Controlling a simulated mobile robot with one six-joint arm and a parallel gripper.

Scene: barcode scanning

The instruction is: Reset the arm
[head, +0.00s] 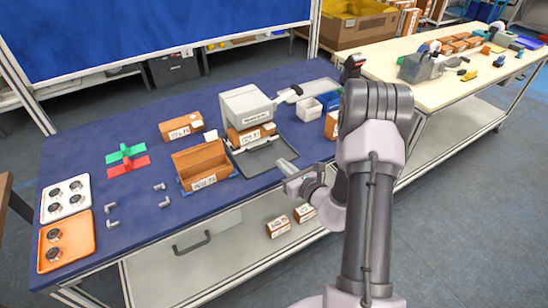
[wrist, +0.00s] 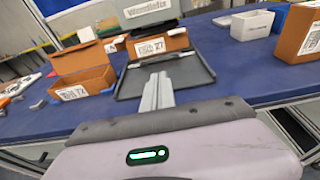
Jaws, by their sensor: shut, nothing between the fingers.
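My gripper (head: 287,167) is in front of the blue table's near edge, by the dark tray of the scanning station. In the wrist view its fingers (wrist: 157,88) are together with nothing between them, pointing at the dark tray (wrist: 207,66). My arm bends from the right side of the head view down to the gripper. The grey scanning station (head: 247,106) stands upright on the blue table (head: 135,225). A brown labelled box (head: 240,137) sits under its head; it also shows in the wrist view (wrist: 158,45).
An open brown box (head: 203,162) stands left of the tray, a closed one (head: 181,126) behind it. A white bin (head: 308,110) and another brown box (head: 331,125) stand at right. Red and green parts (head: 127,160), metal elbows and two parts trays lie left.

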